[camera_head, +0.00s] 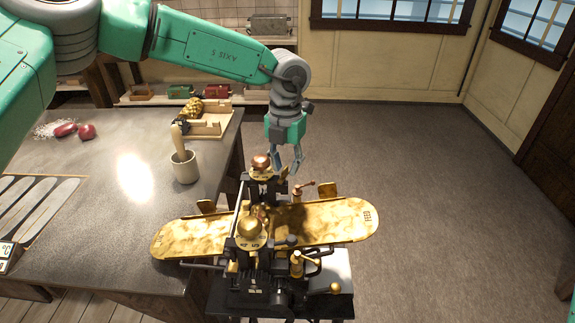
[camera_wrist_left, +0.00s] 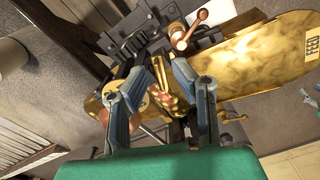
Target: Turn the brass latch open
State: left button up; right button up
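The drop roller (camera_head: 262,255) is a dark metal machine with brass knobs and a long gold board-shaped feed plate (camera_head: 345,222) across it. A copper-coloured lever (camera_head: 303,191) stands on its far right side, and it also shows in the wrist view (camera_wrist_left: 188,30). A brass handle-like piece (camera_head: 297,264) is on the near right side. I cannot tell for sure which of these is the latch. My left gripper (camera_head: 288,165) points down above the far side of the machine. Its fingers (camera_wrist_left: 163,70) are apart and hold nothing visible; brass parts show beyond them.
A dark table (camera_head: 110,190) stands at left, with a pestle in a mortar (camera_head: 184,167), a wooden tray (camera_head: 205,125) and red items (camera_head: 66,129). Open floor (camera_head: 430,190) lies at right. A green part of mine shows at the lower right edge.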

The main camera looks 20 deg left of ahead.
aim_at(286, 168)
pick_arm(q)
notch_tip(286, 168, up, 6)
jog(key=shift+a+f, duration=0.1)
jog(key=shift+f, duration=0.15)
jog(key=shift+w+r, duration=0.15)
jog(key=shift+r, duration=0.7)
